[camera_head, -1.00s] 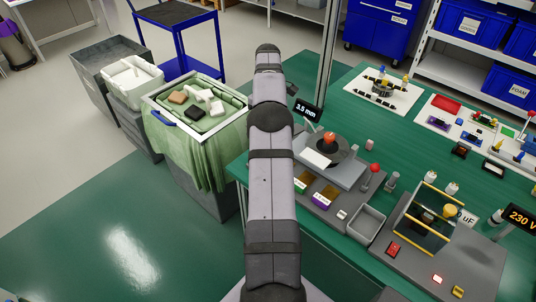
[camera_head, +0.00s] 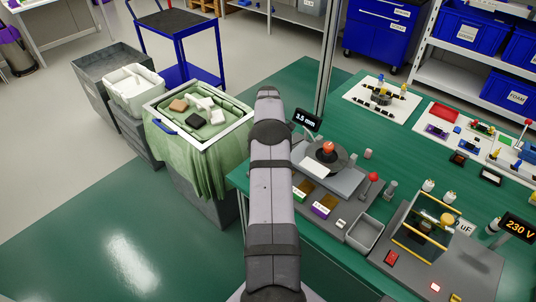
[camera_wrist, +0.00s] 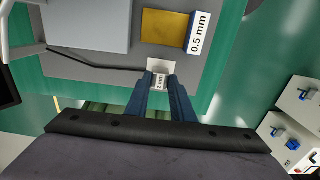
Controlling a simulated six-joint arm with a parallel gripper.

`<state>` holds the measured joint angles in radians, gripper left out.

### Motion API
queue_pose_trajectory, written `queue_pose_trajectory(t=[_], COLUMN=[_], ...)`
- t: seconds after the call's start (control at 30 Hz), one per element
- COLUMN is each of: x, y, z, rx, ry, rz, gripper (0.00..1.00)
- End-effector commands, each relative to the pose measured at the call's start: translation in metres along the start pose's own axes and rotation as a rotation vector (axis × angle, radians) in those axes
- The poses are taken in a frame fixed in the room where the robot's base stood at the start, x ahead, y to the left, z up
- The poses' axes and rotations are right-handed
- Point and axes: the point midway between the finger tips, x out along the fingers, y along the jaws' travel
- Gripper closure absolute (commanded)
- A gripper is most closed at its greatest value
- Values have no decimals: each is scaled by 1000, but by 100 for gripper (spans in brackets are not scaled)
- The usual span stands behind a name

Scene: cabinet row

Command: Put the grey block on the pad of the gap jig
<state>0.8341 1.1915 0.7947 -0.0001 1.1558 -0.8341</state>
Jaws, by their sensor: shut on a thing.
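My gripper (camera_wrist: 160,92) shows in the wrist view with its two dark blue fingers close together. It is shut on a small light grey block (camera_wrist: 160,82) with dark marks on its face. A white patch lies just beyond the fingertips, over the grey base board (camera_wrist: 115,69). In the head view the gap jig (camera_head: 344,181) stands on the bench, with a dark disc, a red knob and a white plate. I cannot tell which surface is its pad. In the head view my arm hides the gripper and the block.
A brass piece (camera_wrist: 165,28) labelled 0.5 mm lies just beyond the gripper. A display (camera_head: 307,119) stands behind the jig. A grey tray (camera_head: 365,233) and a red-knobbed lever (camera_head: 373,178) are at its right. A cloth-draped bin (camera_head: 205,165) stands left of the bench.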

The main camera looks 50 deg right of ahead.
Motion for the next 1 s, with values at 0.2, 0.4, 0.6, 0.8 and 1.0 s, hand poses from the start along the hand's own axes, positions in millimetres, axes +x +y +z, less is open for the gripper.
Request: queue_pose_trajectory(t=[0.2,0.4,0.6,0.8,1.0], x=[2,6,5,5,-4], y=[0,0,0,0,1], z=[0,0,0,0,-1], rx=[0,0,0,0,0], ry=[1,1,0,0,2], rz=[1,1,0,0,2], gripper=[100,100,60,60,60])
